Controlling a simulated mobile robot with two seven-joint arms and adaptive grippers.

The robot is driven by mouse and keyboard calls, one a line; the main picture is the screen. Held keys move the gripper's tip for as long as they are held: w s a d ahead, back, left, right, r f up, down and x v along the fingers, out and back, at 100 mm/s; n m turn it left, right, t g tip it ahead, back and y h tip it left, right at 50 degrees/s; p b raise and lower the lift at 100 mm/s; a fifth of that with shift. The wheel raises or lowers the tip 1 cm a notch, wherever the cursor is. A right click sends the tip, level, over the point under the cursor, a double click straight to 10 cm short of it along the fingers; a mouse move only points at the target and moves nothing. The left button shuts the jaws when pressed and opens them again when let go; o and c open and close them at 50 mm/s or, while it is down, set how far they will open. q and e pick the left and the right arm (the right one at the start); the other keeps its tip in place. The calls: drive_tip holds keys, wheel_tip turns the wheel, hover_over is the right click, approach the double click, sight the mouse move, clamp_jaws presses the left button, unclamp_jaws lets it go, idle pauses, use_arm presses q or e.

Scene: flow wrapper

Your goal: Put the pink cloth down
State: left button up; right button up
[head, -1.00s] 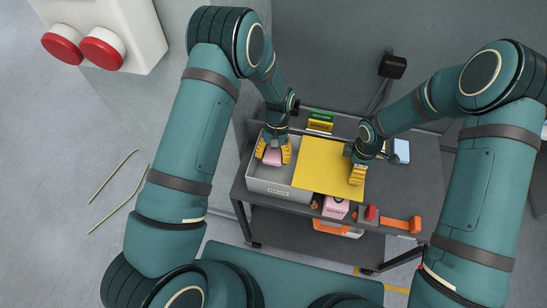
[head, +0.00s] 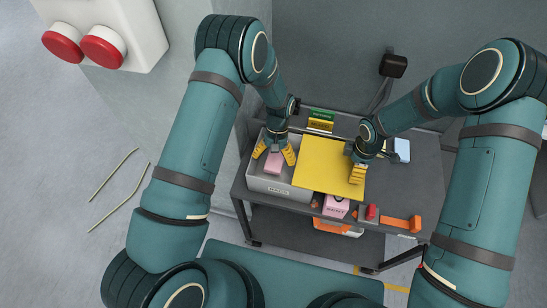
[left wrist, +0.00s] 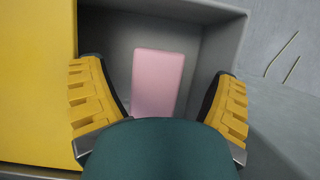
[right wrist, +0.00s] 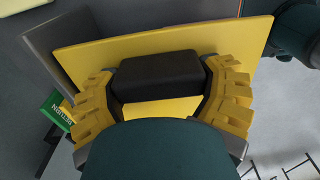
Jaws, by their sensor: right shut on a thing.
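The pink cloth (head: 273,163) is a small folded block inside the grey bin at the left of the cart. It also shows in the left wrist view (left wrist: 158,82), lying in the bin between my spread fingers and touching neither. My left gripper (head: 275,155) is open above the bin. My right gripper (right wrist: 165,85) is shut on the black handle (right wrist: 158,76) of a yellow panel (head: 325,165). The panel lies over the right part of the grey bin (head: 280,189) and leaves its left part uncovered.
The dark cart top (head: 400,180) has free room at the right. A pink box (head: 336,206), a red item (head: 371,212) and an orange tool (head: 400,223) are along the front. Green and yellow boxes (head: 321,120) stand at the back.

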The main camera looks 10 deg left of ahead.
use_arm(q)
drive_tip(key=shift+r, duration=0.1)
use_arm(e)
drive_tip(key=shift+d, duration=0.1)
use_arm(q)
drive_tip(key=shift+r, duration=0.25)
drive_tip(key=v, duration=1.2)
drive_tip(key=s+f+t+h, duration=0.3)
drive_tip(key=s+f, duration=0.5)
drive_tip(key=f, duration=0.1)
use_arm(e)
drive_tip(key=shift+f, duration=0.1)
drive_tip(key=shift+s, duration=0.1)
use_arm(q)
drive_tip(key=s+d+n+t+h, duration=0.1)
drive_tip(key=s+n+t, duration=0.1)
drive_tip(key=s, duration=0.7)
drive_tip(key=shift+s+d+t, duration=0.3)
drive_tip(key=shift+t, duration=0.5)
drive_tip(key=shift+r, duration=0.1)
